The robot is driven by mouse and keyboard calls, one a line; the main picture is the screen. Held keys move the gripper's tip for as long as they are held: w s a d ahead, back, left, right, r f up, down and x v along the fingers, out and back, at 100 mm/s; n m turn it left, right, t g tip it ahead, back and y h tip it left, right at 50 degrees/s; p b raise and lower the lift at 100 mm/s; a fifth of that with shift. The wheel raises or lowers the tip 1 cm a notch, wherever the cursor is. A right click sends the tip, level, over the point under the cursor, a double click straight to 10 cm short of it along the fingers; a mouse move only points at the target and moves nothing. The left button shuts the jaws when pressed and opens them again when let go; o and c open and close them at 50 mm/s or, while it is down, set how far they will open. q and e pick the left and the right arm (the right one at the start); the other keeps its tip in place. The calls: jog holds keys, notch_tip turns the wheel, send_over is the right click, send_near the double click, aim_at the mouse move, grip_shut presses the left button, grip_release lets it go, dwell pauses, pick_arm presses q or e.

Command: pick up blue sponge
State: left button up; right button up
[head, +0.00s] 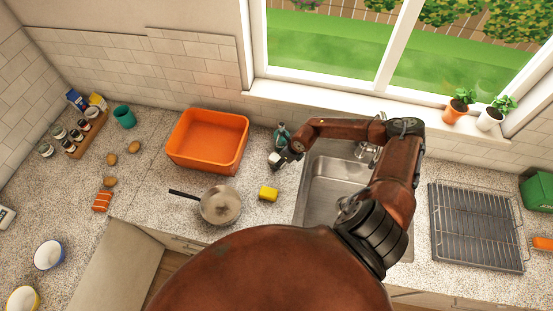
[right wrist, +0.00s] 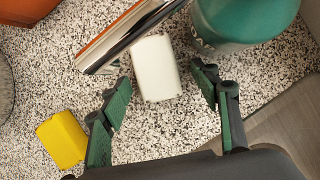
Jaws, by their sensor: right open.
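I see no sponge that looks blue. A yellow sponge-like block (head: 267,193) lies on the counter between the pan and the sink; it also shows at the lower left of the right wrist view (right wrist: 62,140). An off-white block (right wrist: 156,68) lies on the counter, ahead of and between the fingers of my right gripper (right wrist: 160,88). My right gripper is open and holds nothing. My left gripper is not in view.
A teal bottle (right wrist: 238,18) and a shiny metal bar (right wrist: 132,32) are close to the right fingers. An orange tub (head: 208,141) and a pan (head: 220,205) stand to the left. The sink (head: 330,190) is right, with a wire rack (head: 475,225) beyond.

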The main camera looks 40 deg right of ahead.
jog(key=shift+f, duration=0.15)
jog(key=shift+a, duration=0.1)
jog(key=c, duration=0.4)
jog(key=shift+c, duration=1.1)
jog(key=c, duration=0.3)
jog(key=shift+c, duration=0.5)
jog(key=shift+w+r, duration=0.1)
jog(key=shift+r, duration=0.3)
notch_tip(320, 180, up, 2)
jog(key=shift+r+b, duration=0.2)
jog(key=shift+b, duration=0.85)
pick_arm(q)
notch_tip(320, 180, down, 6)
jog(key=b, duration=0.4)
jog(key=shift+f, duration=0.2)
pick_arm(e)
jog(key=s+a+r, duration=1)
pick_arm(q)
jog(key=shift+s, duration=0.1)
